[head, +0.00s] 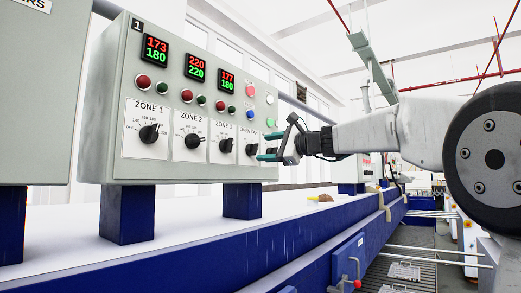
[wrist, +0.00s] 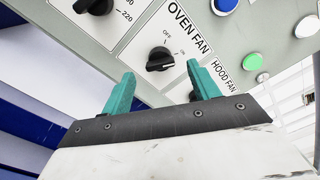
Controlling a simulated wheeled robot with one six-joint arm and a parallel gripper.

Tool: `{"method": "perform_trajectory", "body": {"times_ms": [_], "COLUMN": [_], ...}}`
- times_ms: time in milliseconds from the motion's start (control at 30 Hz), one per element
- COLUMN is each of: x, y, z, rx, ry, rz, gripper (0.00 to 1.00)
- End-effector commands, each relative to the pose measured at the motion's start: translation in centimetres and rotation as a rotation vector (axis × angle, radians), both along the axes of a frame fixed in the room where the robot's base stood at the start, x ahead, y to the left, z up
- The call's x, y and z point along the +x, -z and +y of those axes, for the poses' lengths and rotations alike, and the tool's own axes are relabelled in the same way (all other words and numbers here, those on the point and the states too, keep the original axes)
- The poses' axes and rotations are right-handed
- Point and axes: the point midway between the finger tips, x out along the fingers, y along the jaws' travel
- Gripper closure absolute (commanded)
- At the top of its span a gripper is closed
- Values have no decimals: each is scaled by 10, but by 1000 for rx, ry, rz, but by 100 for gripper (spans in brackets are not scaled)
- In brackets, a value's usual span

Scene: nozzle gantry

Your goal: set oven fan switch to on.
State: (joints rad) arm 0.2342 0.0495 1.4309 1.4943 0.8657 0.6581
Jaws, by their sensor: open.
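The oven fan switch (wrist: 160,61) is a black rotary knob on a white label marked OVEN FAN, with OFF and ON printed beside it. A pale line shows on the knob, but I cannot tell surely which mark it points to. In the head view the switch (head: 252,148) is at the right end of the knob row, partly beside my fingers. My gripper (head: 266,147) is open, its two teal fingers pointing at the panel. In the wrist view my gripper (wrist: 162,70) has one finger on each side of the knob's line, and nothing is held. Contact is not visible.
The grey control panel (head: 107,112) also carries knobs for zone 1 (head: 149,133), zone 2 (head: 193,141) and zone 3 (head: 227,145). A hood fan label (wrist: 224,77), a blue button (wrist: 225,5) and a green button (wrist: 252,62) are close by. A blue beam (head: 200,255) runs below.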

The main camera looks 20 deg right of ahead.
Motion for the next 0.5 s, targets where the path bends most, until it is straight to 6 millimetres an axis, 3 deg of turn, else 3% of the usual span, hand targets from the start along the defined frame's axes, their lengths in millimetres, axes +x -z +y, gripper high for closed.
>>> {"method": "perform_trajectory", "body": {"times_ms": [200,500], "x": [-24,-30], "y": [0,1], "z": [-19,-22], "rx": [-1,0], "ry": [3,1], "rz": [0,0], "gripper": [39,39]}}
